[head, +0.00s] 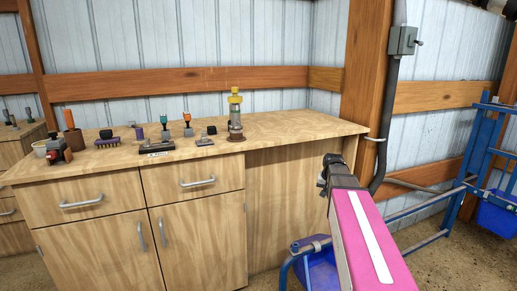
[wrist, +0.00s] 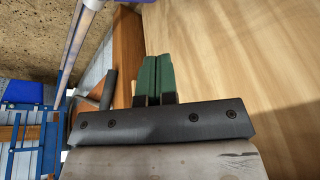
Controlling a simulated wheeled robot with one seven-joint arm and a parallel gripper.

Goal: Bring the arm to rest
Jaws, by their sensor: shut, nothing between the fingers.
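My gripper (wrist: 157,82) shows in the wrist view with its two green fingers pressed side by side, shut and empty. A wooden surface, probably the workbench's, lies beyond and to the right of the fingers in that view. In the head view my pink arm reaches up from the bottom right, in front of the right end of the workbench (head: 285,126). The fingers themselves cannot be made out in the head view.
A blue metal rack (head: 470,150) with blue bins (head: 497,215) stands at the right. A wooden post (head: 366,80) with a conduit rises behind the bench's right end.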

